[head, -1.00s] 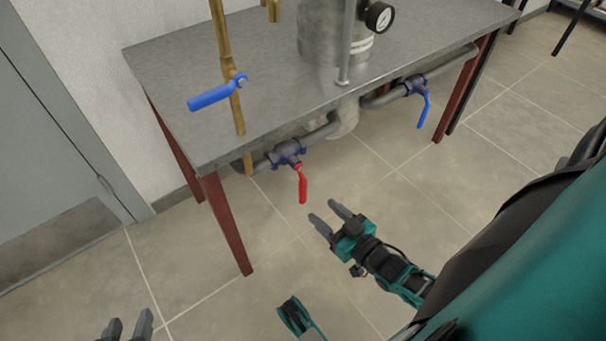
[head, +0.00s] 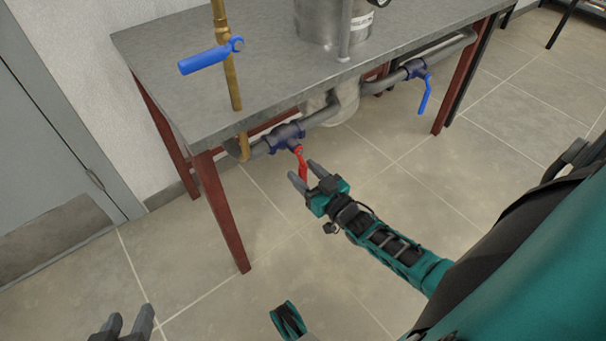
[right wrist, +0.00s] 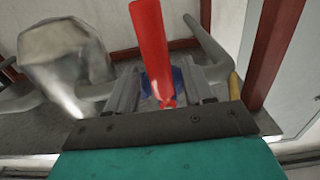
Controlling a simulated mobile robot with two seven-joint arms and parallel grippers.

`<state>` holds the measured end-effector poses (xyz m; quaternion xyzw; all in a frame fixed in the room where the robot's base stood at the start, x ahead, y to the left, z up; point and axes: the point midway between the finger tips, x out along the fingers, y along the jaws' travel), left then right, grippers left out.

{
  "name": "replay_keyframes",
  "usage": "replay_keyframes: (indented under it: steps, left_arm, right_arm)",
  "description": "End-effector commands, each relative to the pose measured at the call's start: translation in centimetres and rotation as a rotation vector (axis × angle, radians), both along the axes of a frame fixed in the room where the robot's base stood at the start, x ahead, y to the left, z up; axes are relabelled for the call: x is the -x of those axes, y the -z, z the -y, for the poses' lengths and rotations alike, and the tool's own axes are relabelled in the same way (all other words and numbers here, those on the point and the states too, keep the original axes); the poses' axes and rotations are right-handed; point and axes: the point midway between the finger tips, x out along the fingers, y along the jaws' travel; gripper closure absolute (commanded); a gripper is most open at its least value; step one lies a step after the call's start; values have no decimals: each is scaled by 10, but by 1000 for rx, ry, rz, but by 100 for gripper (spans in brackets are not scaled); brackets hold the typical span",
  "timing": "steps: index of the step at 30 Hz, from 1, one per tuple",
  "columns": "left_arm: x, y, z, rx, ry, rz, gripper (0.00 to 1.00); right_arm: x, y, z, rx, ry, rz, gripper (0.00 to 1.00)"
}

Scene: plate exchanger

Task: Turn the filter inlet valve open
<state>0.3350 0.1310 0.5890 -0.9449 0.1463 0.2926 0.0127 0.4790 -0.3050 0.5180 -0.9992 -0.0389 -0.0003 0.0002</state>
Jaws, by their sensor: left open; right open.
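A valve with a red lever handle (head: 301,160) sits on the grey pipe below the table's front edge. The handle hangs down from its dark blue body (head: 285,134). My right gripper (head: 303,172) is open at the red handle. In the right wrist view the red handle (right wrist: 151,38) lies between the two open fingers (right wrist: 160,92), with no clear grip on it. My left gripper (head: 126,326) is open and empty at the lower left, far from the valves. No label tells which valve is the filter inlet.
The metal table (head: 180,80) stands above, with a red-brown leg (head: 222,215) left of my right gripper. The floor in front is clear.

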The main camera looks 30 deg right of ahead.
Motion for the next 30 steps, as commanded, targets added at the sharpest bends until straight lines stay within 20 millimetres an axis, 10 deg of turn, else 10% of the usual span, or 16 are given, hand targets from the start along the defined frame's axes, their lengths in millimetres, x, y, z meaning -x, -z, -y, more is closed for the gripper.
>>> replay_keyframes:
  steps: [13,30]
  left_arm:
    - [-3,-2,1,4,1,9,53]
    - [-3,-1,0,3,-1,7,53]
  right_arm:
    - [-11,0,-1,0,0,-1,49]
    - [-10,0,-1,0,-1,-1,100]
